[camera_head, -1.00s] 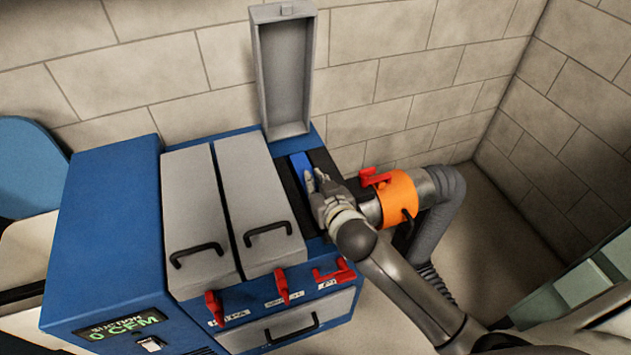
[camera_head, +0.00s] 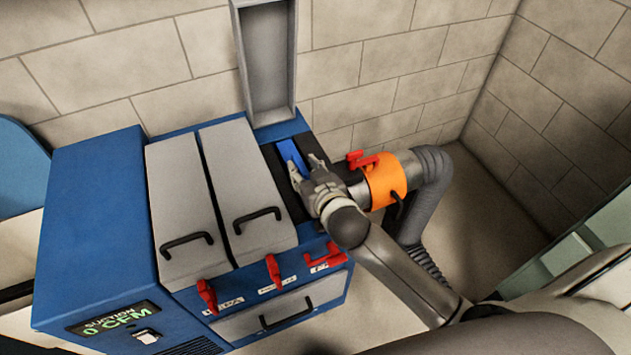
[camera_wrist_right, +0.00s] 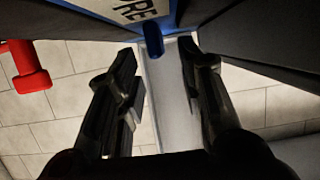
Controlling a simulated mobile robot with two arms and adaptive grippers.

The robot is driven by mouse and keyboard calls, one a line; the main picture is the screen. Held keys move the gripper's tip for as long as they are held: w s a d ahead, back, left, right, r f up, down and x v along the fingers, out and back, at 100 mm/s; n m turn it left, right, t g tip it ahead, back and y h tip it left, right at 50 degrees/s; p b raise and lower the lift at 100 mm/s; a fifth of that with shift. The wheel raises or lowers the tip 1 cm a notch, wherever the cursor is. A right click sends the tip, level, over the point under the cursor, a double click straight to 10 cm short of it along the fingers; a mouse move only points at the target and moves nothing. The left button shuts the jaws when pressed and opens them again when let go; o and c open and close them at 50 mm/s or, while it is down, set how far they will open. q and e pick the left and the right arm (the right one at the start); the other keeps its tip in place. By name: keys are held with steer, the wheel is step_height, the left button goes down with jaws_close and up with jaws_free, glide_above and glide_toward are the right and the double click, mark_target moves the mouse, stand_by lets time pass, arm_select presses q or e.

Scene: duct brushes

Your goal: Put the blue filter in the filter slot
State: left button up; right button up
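The blue filter (camera_head: 291,155) sits in the dark open slot (camera_head: 274,160) at the right end of the blue machine, with its top face showing. My right gripper (camera_head: 306,165) is over the near end of the filter, its fingers spread. In the right wrist view the fingers (camera_wrist_right: 158,52) are apart with nothing between them. Beyond the fingertips are a blue handle (camera_wrist_right: 152,40) and a white label reading "PRE" (camera_wrist_right: 133,10). How deep the filter sits cannot be told. My left gripper is not in view.
The open grey lid (camera_head: 268,65) stands upright behind the slot. Two closed grey lids (camera_head: 183,210) lie to the left. Red latches (camera_head: 207,296) line the front. An orange collar (camera_head: 385,180) with a grey hose (camera_head: 428,195) is right of the slot.

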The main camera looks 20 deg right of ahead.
steer(key=v, duration=1)
steer(key=shift+s, duration=0.25)
steer(key=shift+s+r+p, duration=0.1)
steer(key=shift+r+p, duration=0.35)
steer(key=shift+r, duration=0.05)
step_height(320, 180, up, 4)
steer(key=p, duration=0.4)
steer(key=shift+r+p, duration=0.1)
steer(key=shift+p, duration=0.25)
